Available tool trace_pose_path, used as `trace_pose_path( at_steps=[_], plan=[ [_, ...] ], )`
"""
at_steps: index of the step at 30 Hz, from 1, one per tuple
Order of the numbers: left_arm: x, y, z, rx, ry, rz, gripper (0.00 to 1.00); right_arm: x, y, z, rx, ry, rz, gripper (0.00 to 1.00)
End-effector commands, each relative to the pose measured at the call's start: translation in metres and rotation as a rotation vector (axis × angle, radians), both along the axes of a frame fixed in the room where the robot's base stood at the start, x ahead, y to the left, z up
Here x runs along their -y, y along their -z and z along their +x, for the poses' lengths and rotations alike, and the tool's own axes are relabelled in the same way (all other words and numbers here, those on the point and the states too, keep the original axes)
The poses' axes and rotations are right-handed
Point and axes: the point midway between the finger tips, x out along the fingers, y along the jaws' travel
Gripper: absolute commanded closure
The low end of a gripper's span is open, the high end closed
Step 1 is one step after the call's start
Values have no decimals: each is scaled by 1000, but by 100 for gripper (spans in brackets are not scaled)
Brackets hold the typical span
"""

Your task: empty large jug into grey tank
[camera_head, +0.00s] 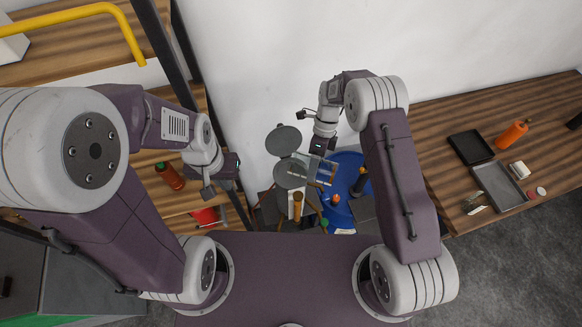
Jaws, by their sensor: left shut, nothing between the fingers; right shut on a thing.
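My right gripper (322,150) is at the middle of the head view, pointing down, shut on a clear, pale vessel (328,172) that looks like the large jug. The vessel is small in view and partly hidden by the gripper; I cannot tell its tilt or what is in it. Just left of it are two dark grey round discs (284,140), one above the other in the picture. They may belong to the grey tank, but its body is not clear. My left gripper (208,191) is shut and empty, further left beside the wooden shelves.
A blue round surface (346,205) with small items lies below the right gripper. Wooden shelves at left hold a dark red bottle (170,176) and a red container (205,217). The right wooden counter (437,120) carries trays (498,186) and an orange bottle (511,135).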

Motion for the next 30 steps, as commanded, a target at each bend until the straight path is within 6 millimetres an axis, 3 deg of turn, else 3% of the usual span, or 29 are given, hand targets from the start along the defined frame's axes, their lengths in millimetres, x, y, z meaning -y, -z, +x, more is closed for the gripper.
trace_pose_path(
  at_steps=[30],
  plan=[
    [0, 0, 0, 0, 0, 0, 100, -3, -10, 1, -21, 0, -66, 100]
  ],
)
